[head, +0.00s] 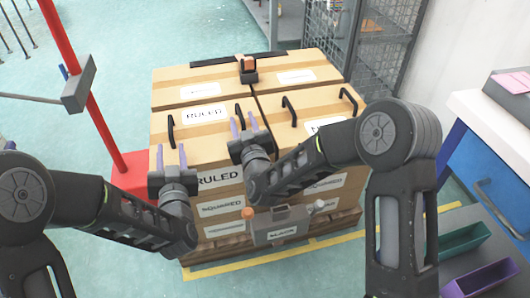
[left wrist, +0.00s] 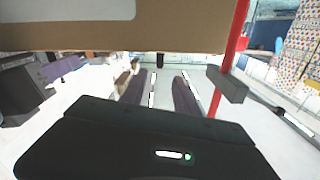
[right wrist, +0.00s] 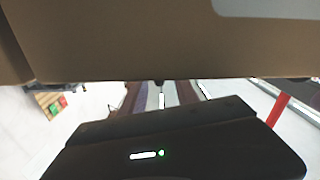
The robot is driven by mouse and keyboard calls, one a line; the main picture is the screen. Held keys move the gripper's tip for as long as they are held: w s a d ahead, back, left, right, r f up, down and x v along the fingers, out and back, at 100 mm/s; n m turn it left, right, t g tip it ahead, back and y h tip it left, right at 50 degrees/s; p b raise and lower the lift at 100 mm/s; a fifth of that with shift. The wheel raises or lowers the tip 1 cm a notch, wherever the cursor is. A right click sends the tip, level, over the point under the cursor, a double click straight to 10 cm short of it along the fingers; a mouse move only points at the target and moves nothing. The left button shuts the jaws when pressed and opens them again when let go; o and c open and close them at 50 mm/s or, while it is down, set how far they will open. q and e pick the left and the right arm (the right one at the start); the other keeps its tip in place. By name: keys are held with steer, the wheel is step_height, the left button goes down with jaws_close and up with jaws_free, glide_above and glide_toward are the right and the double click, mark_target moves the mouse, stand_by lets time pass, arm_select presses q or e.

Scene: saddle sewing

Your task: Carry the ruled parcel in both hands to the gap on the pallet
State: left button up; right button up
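I cannot make out the gap on the pallet.
Another handled box (head: 315,115) adjoins the parcel on the right. A tape dispenser (head: 248,72) sits at the back of the stack. A red post (head: 95,95) stands left, a wire cage (head: 385,50) behind right, a blue drawer unit (head: 490,165) right. Open floor (head: 110,50) lies back left.

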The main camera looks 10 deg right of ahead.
steer(key=s, duration=0.8)
steer(key=shift+d, duration=0.1)
